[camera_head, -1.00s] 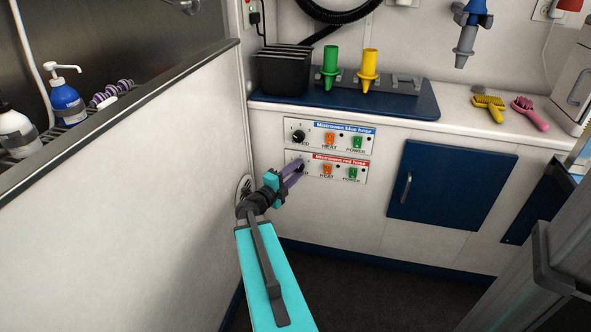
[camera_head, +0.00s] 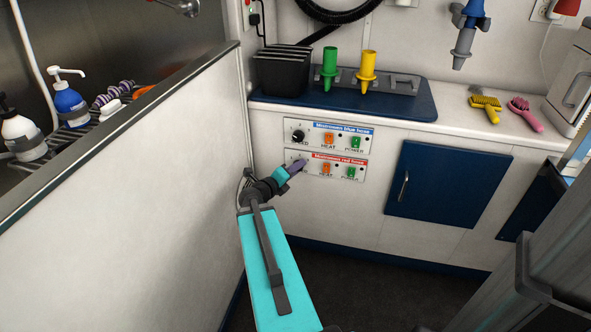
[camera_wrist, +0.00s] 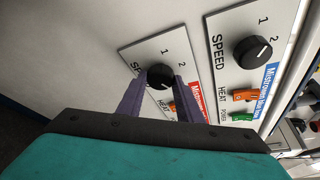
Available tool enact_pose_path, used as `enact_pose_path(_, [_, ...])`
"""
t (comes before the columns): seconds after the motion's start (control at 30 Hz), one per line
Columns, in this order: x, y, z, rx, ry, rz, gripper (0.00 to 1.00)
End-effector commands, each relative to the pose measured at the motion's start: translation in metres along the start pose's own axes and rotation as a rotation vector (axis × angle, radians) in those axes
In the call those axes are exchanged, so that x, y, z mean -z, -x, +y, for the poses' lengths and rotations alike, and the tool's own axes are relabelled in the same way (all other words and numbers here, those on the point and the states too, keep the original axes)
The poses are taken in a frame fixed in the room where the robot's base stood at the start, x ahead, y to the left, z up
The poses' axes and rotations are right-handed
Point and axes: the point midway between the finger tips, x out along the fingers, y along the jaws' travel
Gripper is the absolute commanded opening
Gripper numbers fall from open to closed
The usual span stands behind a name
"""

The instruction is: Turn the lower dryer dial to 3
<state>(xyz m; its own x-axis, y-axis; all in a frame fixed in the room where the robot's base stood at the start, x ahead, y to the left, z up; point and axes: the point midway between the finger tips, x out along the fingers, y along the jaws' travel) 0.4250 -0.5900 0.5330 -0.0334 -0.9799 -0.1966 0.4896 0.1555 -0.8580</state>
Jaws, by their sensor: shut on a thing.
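The lower dryer panel (camera_head: 340,170), marked red hose, is on the white cabinet front. Its black lower dial (camera_wrist: 159,76) sits between the purple fingers of my gripper (camera_wrist: 160,88), which is shut on it. In the head view my gripper (camera_head: 299,166) covers this dial. In the wrist view the numbers 1 and 2 show beside the dial; a 3 and the dial's pointer cannot be made out.
The upper blue-hose panel (camera_head: 357,136) has its own black speed dial (camera_head: 298,136) just above. Orange heat and green power switches sit to the right on both panels. A white partition (camera_head: 130,170) stands close left of my arm. A blue cabinet door (camera_head: 445,190) is right.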

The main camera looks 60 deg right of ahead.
Motion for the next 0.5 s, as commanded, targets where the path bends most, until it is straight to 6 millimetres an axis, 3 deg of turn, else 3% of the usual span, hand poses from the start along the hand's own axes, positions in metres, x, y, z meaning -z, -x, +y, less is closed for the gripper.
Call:
enact_pose_path(0.27, [0.0023, -0.0009, -0.0019, 0.005, -0.001, 0.006, 0.10])
enact_pose_path(0.3, [0.0023, -0.0009, -0.0019, 0.005, -0.001, 0.006, 0.34])
enact_pose_path(0.4, [0.0019, -0.0007, -0.0015, 0.004, 0.000, 0.005, 0.49])
enact_pose_path(0.5, [0.0013, -0.0004, -0.0010, 0.003, 0.000, 0.003, 0.49])
